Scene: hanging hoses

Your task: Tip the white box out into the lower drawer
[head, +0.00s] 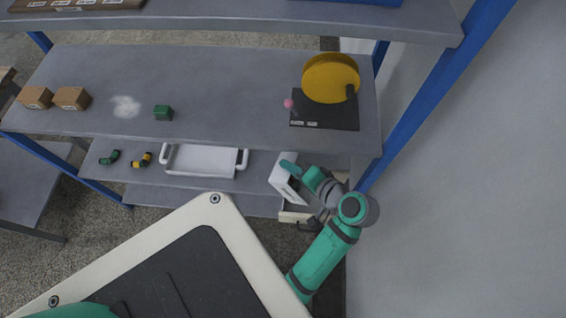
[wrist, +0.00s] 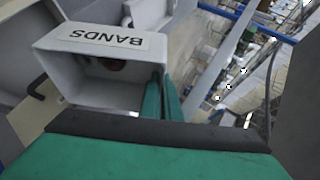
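The white box (head: 284,184) is tilted beside the right end of the lower shelf. In the wrist view the box (wrist: 66,62) shows a BANDS label upside down, and a dark round thing (wrist: 115,64) is visible inside. My gripper (wrist: 162,90) has its two green fingers close together at the box's right wall, apparently pinching it. The head view shows my gripper (head: 291,170) at the box's upper edge. A pale drawer front (head: 296,216) shows below the box. Its interior is mostly hidden, and I cannot tell which drawer it is.
The shelf above holds a yellow reel (head: 331,78) on a dark base. A blue post (head: 430,90) and a wall (head: 480,190) bound the right side.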

